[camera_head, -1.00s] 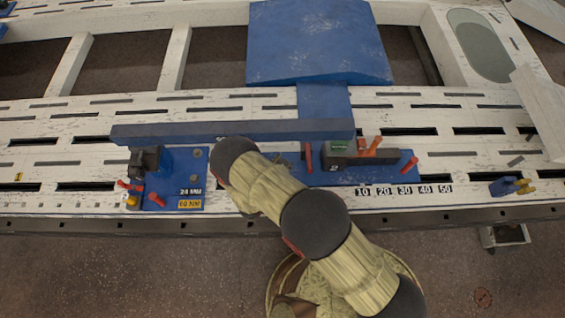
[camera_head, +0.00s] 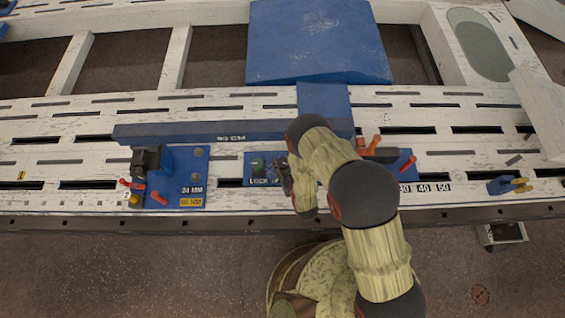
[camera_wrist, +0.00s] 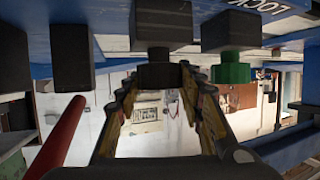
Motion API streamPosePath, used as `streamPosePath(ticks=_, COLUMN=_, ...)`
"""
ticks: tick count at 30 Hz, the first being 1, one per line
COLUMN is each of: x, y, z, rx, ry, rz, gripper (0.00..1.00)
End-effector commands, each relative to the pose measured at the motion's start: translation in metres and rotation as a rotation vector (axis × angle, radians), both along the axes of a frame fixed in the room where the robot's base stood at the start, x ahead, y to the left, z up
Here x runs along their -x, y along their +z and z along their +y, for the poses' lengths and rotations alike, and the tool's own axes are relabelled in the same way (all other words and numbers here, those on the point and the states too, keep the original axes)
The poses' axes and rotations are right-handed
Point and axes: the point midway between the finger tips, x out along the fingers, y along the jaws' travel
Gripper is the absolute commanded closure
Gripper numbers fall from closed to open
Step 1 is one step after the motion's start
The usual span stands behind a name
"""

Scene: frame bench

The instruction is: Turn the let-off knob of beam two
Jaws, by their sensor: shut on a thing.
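In the wrist view, my gripper (camera_wrist: 158,85) has its two fingers on either side of a dark knob (camera_wrist: 158,72), which sits on a short stem and block at the blue plate. I see it shut on this knob. A green knob (camera_wrist: 230,70) stands just to the right, apart from the fingers. In the head view, my gripper (camera_head: 284,178) is at the blue plate with the "LOCK" label, right of the green knob (camera_head: 258,165). My arm hides much of that plate and the gripped knob there. I cannot read which beam is two.
A blue plate (camera_head: 180,180) with red levers stands left. An orange lever (camera_head: 374,144) shows right of my arm. In the wrist view, a red rod (camera_wrist: 58,135) and a dark block (camera_wrist: 72,55) are close left.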

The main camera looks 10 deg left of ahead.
Motion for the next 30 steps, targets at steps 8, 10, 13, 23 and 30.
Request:
streamPosePath(ticks=8, x=-0.0009, y=0.0001, z=0.0, rx=0.0, ry=0.082, rz=-0.001, gripper=0.88)
streamPosePath(ticks=10, x=-0.0011, y=0.0002, z=0.0001, rx=0.002, ry=0.09, rz=-0.001, gripper=0.88)
streamPosePath(ticks=13, x=-0.0009, y=0.0002, z=0.0003, rx=0.002, ry=0.097, rz=-0.001, gripper=0.88)
streamPosePath(ticks=23, x=-0.0012, y=0.0004, z=0.0008, rx=0.001, ry=0.098, rz=-0.002, gripper=0.88)
streamPosePath(ticks=30, x=-0.0008, y=0.0002, z=0.0007, rx=0.0, ry=0.098, rz=-0.001, gripper=0.49)
